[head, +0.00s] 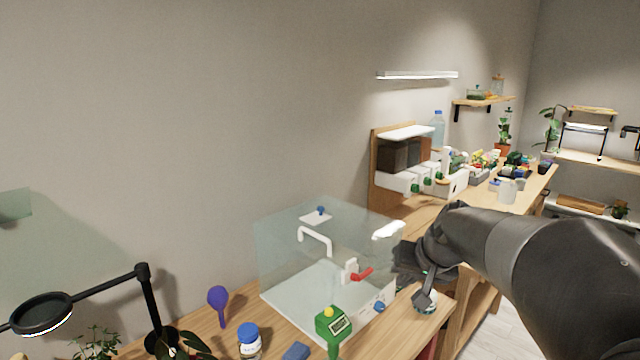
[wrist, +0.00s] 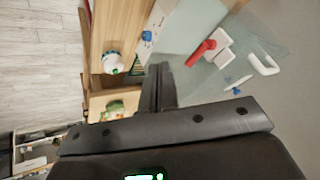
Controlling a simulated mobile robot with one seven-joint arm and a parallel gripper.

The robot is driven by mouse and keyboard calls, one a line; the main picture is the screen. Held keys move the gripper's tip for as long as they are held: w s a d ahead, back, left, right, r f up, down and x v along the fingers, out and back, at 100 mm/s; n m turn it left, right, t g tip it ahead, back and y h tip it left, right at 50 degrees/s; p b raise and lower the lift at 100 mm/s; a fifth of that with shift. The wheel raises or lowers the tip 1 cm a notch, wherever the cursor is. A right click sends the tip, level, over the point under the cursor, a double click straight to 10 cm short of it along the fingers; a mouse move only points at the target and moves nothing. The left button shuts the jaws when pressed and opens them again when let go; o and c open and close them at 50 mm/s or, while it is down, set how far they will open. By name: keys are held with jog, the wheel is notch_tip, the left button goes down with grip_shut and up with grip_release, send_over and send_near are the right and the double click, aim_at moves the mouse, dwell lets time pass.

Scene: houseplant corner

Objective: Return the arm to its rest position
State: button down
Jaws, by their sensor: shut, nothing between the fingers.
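My arm reaches in from the right of the head view. My gripper (head: 421,299) is near the right front corner of a clear-walled box (head: 285,240), above the wooden bench edge. In the wrist view my gripper (wrist: 158,85) shows its two dark fingers together, with nothing between them. A small white and green round item (wrist: 112,63) sits on the bench beside the fingers. In the head view it is partly hidden behind my gripper.
The clear box holds a white tap (head: 315,238) and a red lever (head: 362,274). A green meter (head: 332,325), a blue-lidded jar (head: 249,341) and a purple spoon-shaped tool (head: 218,303) stand in front or left. A magnifier lamp (head: 44,312) is far left. Open floor (wrist: 40,75) lies beside the bench.

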jog(key=s+a+f+h, duration=0.1)
jog(key=s, duration=1.1)
jog(key=s+a+f+n+h, duration=0.1)
jog(key=s, duration=1.1)
jog(key=shift+a+f+g+h, duration=0.2)
jog(key=shift+g+h, duration=0.1)
jog(key=shift+g, duration=0.1)
